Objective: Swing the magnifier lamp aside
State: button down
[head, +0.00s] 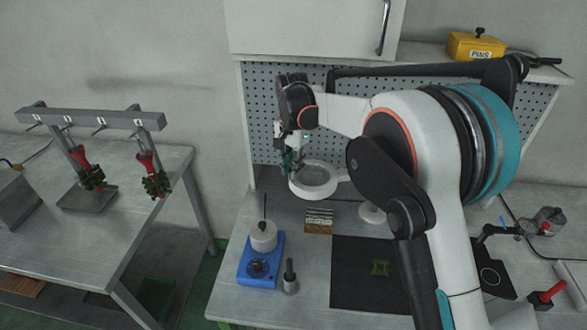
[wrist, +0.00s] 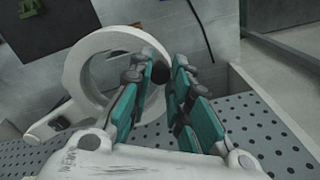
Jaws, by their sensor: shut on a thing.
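The magnifier lamp's white ring head (head: 294,187) hangs over the back of the workbench in the head view, in front of the pegboard. It also shows in the wrist view as a white ring (wrist: 78,62) with a short arm at its lower left. My gripper (head: 291,168) is at the ring's left rim. In the wrist view my gripper's teal fingers (wrist: 164,78) stand either side of a dark round knob (wrist: 160,72) at the ring's edge, shut on it. The fingers hide part of the ring. My arm hides much of the lamp's arm in the head view.
A blue hotplate (head: 259,268) with a white pot stands front left on the bench. A wooden block (head: 318,227) lies below the ring. The pegboard (head: 262,125) and cabinet (head: 310,25) are behind.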

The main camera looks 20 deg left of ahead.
jog(key=c, duration=1.5)
grip_release()
jog(key=shift+o, duration=0.2)
notch_tip(320, 180, up, 12)
